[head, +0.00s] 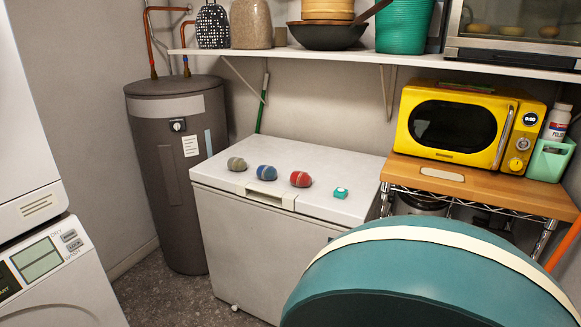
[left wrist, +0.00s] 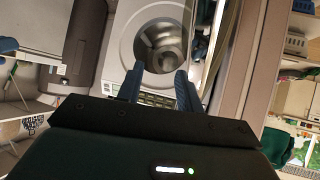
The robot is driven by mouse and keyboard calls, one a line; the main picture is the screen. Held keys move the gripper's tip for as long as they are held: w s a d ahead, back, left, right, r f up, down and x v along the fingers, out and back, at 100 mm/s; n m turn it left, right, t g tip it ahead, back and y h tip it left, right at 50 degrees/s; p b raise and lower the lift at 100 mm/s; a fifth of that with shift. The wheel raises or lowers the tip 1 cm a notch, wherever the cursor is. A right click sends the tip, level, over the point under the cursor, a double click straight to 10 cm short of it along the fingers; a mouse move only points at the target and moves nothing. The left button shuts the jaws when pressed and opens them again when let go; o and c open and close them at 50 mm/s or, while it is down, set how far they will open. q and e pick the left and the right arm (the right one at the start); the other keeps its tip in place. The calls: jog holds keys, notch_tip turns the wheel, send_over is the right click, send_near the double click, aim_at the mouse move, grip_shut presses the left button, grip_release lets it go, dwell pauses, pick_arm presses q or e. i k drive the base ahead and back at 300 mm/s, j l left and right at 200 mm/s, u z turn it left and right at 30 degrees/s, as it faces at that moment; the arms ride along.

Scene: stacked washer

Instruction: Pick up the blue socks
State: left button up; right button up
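The blue socks (head: 266,173) are a rolled bundle on top of the white chest freezer (head: 330,172), near its front edge. They lie between a grey-olive bundle (head: 236,163) and a red bundle (head: 300,179), apart from both. Neither gripper shows in the head view. In the left wrist view my left gripper (left wrist: 160,72) has its two blue fingers spread with nothing between them. It faces the round door of a washer (left wrist: 160,42), and I cannot make out the socks there. My right gripper cannot be made out in either view.
A large teal rounded object (head: 420,275) with a cream band fills the lower right foreground. A dark water heater (head: 170,170) stands left, a yellow microwave (head: 462,125) right. A shelf (head: 360,58) runs above.

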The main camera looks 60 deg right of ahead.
aim_at(264, 172)
jog(key=j+z, duration=0.2)
jog(key=z, duration=1.4)
